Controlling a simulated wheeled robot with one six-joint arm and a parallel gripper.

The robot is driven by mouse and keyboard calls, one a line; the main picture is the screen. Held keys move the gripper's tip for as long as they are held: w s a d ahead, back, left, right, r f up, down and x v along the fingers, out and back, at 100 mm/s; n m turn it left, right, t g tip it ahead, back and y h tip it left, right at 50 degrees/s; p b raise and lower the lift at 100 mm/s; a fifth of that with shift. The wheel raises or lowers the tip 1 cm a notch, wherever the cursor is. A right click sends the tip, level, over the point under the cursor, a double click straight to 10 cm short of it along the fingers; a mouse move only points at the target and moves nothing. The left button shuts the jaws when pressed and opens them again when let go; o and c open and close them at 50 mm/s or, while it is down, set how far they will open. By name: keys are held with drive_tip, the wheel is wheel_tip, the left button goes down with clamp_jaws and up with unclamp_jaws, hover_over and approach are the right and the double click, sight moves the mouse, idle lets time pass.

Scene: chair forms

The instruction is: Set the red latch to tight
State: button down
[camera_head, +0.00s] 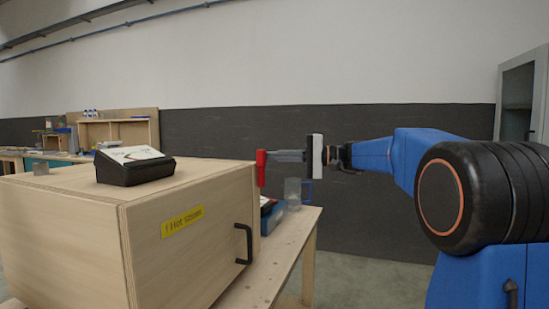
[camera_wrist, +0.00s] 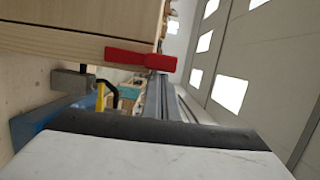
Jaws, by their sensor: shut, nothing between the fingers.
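The red latch (camera_head: 261,168) is at the right edge of the wooden box (camera_head: 190,260), hanging roughly upright in the head view. In the wrist view the red latch (camera_wrist: 140,59) lies across the upper middle, beside the wooden edge. My gripper (camera_head: 279,156) is shut and empty. Its grey fingers point left, with their tips at or very near the latch's upper part. In the wrist view my gripper's fingers (camera_wrist: 158,86) reach up toward the latch's right end; I cannot tell whether they touch it. The latch's mount is hidden.
The box has a black handle (camera_head: 247,244) and a yellow label (camera_head: 182,222). A black device (camera_head: 135,167) sits on top. A grey cabinet (camera_head: 522,98) is far right.

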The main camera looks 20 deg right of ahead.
sight(263, 156)
drive_tip(key=s+n, duration=0.1)
drive_tip(key=s+a+n+h, duration=0.1)
drive_tip(key=n, duration=0.1)
drive_tip(key=s+a+n, duration=0.1)
drive_tip(key=n, duration=0.1)
drive_tip(key=shift+s+a+r, duration=0.15)
drive_tip(key=shift+a+r, duration=0.05)
drive_tip(key=shift+r, duration=0.15)
drive_tip(key=s+a+n, duration=0.1)
drive_tip(key=n, duration=0.1)
drive_tip(key=s+a+f+n+h, duration=0.1)
drive_tip(key=n, duration=0.1)
drive_tip(key=s+a+f+n+t+h, duration=0.1)
drive_tip(key=s+n, duration=0.1)
drive_tip(key=shift+f, duration=0.1)
drive_tip(key=f+n, duration=0.1)
drive_tip(key=s+a+f+n+t+h, duration=0.1)
drive_tip(key=n, duration=0.1)
drive_tip(key=shift+s, duration=0.2)
drive_tip(key=shift+s+f, duration=0.1)
drive_tip(key=shift+f, duration=0.45)
drive_tip(key=shift+a+f, duration=0.1)
drive_tip(key=shift+f, duration=0.1)
drive_tip(key=shift+r, duration=0.1)
